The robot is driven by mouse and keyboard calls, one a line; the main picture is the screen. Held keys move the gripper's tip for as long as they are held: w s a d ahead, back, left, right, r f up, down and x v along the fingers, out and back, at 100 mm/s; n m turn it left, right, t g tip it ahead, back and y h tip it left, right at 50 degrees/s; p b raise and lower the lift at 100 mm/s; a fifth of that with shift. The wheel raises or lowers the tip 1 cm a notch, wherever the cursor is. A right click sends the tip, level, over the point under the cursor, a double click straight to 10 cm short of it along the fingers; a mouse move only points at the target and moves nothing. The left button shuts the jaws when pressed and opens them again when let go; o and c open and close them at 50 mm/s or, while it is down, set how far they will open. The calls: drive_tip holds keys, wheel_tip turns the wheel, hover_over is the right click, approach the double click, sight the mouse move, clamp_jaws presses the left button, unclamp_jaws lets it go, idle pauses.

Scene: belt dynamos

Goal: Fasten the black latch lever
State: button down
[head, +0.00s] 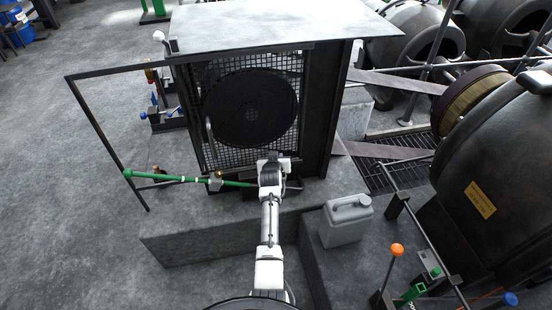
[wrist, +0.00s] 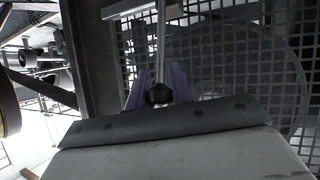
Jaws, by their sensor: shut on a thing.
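My gripper (head: 273,168) is low in front of the mesh-covered cage in the head view. In the wrist view its two purple fingers (wrist: 160,84) are shut on a dark knob, the end of the black latch lever (wrist: 158,95). A light grey rod runs up from the knob in front of the mesh. In the head view my arm and gripper hide the held knob. I cannot tell there whether the lever is latched.
The mesh cage (head: 213,146) holds a large dark disc (head: 250,108). A green bar (head: 165,177) lies left of my gripper. A grey jerrycan (head: 345,222) stands to the right. An orange-knobbed lever (head: 397,250) is at lower right. Open floor lies at left.

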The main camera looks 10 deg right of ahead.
drive_tip(key=c, duration=1.2)
unclamp_jaws()
drive_tip(key=shift+w+a+f, duration=0.1)
drive_tip(key=shift+f, duration=0.05)
drive_tip(key=b+v, duration=0.1)
drive_tip(key=v, duration=1.3)
